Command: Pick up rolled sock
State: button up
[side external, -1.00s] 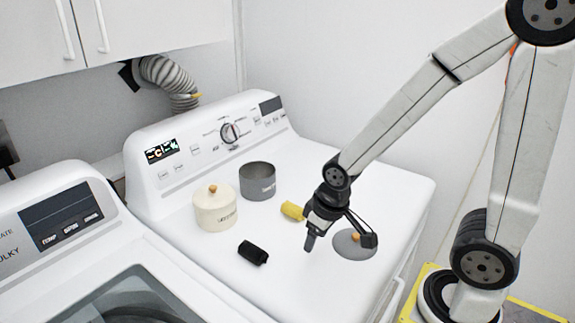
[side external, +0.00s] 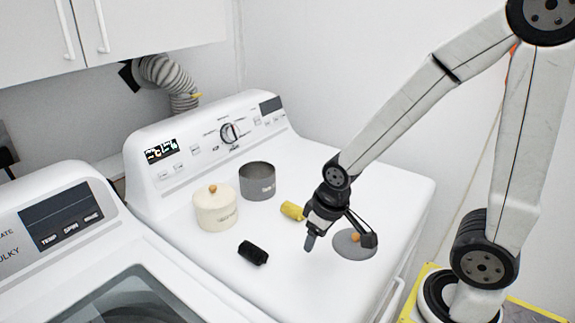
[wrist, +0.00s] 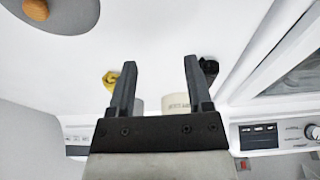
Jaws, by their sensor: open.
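Two small rolled bundles that look like rolled socks lie on the white dryer top (side external: 330,285). The yellow one (side external: 291,210) is just behind and left of my gripper (side external: 311,241), and the black one (side external: 253,252) lies further left. My gripper is open and empty above the dryer top, apart from both. In the wrist view the yellow bundle (wrist: 110,79) shows left of the left finger, and the black one (wrist: 209,68) is partly behind the right finger of my gripper (wrist: 160,61).
A cream lidded canister (side external: 215,213) and an open grey canister (side external: 257,184) stand behind the bundles. A grey lid with an orange knob (side external: 347,250) lies right of my gripper. The control panel (side external: 200,140) rises at the back. A washer (side external: 120,260) stands left.

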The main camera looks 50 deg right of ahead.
jog(key=o, duration=0.5)
